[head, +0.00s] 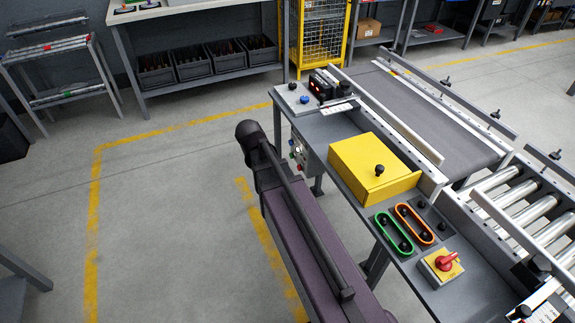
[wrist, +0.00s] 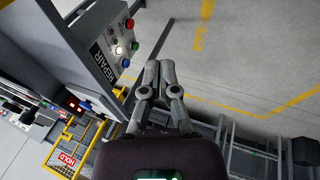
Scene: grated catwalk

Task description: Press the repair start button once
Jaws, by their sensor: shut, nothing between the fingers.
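The repair panel (wrist: 113,57) is a grey box with a REPAIR label, seen at the upper left of the wrist view. It carries a red button (wrist: 129,23), a green button (wrist: 134,46), a white lit one (wrist: 119,50) and a blue one (wrist: 125,62). Which is the start button I cannot read. In the head view the panel (head: 304,158) is on the bench's left side, its buttons small. My gripper (wrist: 160,66) is shut and empty, to the right of the panel in the wrist view, apart from the buttons. The head view does not show its fingers.
A conveyor (head: 425,110) runs behind. A yellow cage (head: 320,35) and black bins (head: 190,66) stand further back. The floor left of my arm is clear.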

